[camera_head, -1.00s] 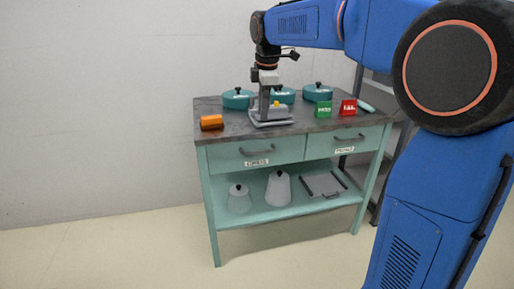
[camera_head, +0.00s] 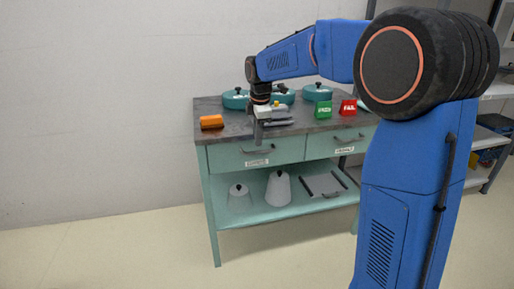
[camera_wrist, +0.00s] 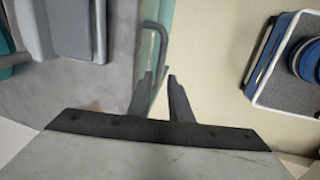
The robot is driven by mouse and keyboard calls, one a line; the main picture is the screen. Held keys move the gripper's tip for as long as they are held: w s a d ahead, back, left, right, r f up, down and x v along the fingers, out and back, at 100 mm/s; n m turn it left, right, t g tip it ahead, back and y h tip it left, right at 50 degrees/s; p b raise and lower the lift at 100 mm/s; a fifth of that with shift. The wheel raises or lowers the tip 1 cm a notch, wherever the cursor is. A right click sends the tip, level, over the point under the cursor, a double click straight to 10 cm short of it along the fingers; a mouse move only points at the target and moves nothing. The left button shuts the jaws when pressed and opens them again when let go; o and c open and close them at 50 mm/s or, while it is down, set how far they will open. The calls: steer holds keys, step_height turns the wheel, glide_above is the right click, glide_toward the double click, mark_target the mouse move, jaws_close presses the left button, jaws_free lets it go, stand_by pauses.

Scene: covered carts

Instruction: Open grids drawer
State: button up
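A teal cart has two closed drawers side by side under its dark top. The left drawer (camera_head: 226,156) has a dark bar handle (camera_head: 258,150) and a white label (camera_head: 257,162); the right drawer (camera_head: 320,146) has a similar handle (camera_head: 349,140) and label (camera_head: 344,150). The label lettering is too small to read surely. In the wrist view my gripper (camera_wrist: 160,88) is open and empty, with a bar handle (camera_wrist: 154,30) just beyond the fingertips. I cannot tell whether they touch.
The cart top (camera_head: 226,127) holds an orange block (camera_head: 211,122), several teal lidded pots, a grey device (camera_head: 280,123), a green block (camera_head: 323,109) and a red block (camera_head: 348,108). Grey covers (camera_head: 278,188) and a tray (camera_head: 325,185) sit on the lower shelf (camera_head: 255,211). Floor in front is clear.

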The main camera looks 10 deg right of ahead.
mark_target(257, 153)
steer(key=shift+w+f, duration=0.2)
steer(key=shift+f, duration=0.7)
steer(key=shift+w+f, duration=0.15)
steer(key=shift+f, duration=0.75)
steer(key=shift+w+f, duration=0.2)
steer(key=shift+f, duration=0.7)
jaws_close()
